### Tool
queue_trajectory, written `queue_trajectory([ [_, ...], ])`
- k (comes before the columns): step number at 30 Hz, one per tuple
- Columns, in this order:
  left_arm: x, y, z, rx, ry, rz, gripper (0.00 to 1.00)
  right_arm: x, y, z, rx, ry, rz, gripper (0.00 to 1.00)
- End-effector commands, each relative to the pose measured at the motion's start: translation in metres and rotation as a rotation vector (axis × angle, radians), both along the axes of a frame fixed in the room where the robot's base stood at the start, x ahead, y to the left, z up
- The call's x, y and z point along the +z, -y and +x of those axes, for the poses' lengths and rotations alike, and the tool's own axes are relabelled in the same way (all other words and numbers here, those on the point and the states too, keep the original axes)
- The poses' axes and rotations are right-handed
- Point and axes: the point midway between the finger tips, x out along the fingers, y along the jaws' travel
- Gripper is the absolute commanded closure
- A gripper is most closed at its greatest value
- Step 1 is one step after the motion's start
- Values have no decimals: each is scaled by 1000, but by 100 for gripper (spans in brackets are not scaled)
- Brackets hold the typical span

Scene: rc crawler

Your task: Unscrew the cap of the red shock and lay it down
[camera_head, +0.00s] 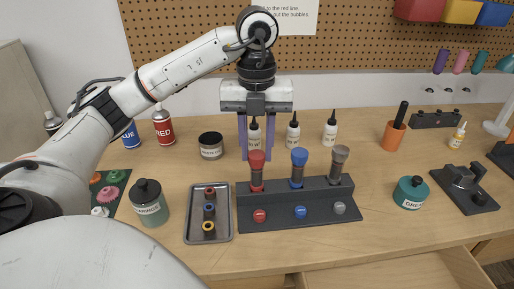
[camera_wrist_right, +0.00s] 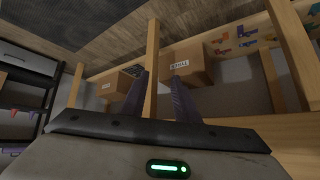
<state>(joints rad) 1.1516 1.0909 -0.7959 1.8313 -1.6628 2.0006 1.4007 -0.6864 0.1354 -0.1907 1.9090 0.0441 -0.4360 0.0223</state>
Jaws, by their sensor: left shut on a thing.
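The red shock (camera_head: 256,177) stands upright in the left place of a dark rack (camera_head: 300,222), with its red cap (camera_head: 257,160) on top. My left gripper (camera_head: 257,158) points straight down, its two purple fingers on either side of the red cap and shut on it. A blue-capped shock (camera_head: 298,168) and a grey-capped shock (camera_head: 338,166) stand to the right in the same rack. My right gripper (camera_wrist_right: 160,95) shows only in the right wrist view, fingers apart and nothing between them.
A metal tray (camera_head: 222,237) with several small rings lies left of the rack. A dark-lidded jar (camera_head: 149,204) stands left of it. White bottles (camera_head: 330,130) stand behind the rack. A teal tub (camera_head: 409,193) is at right. The right wrist view shows shelves with cardboard boxes (camera_wrist_right: 187,62).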

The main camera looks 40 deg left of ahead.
Motion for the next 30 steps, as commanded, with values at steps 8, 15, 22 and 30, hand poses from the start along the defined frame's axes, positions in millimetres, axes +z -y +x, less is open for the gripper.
queue_trajectory([
  [8,0,0,0,12,0,0,93,0,0,0,0,0,0,72],
  [15,0,0,0,267,1,-1,93,0,0,0,0,0,0,72],
  [22,0,0,0,376,1,-1,93,0,0,0,0,0,0,72],
  [30,0,0,0,373,1,-1,49,0,0,0,0,0,0,72],
])
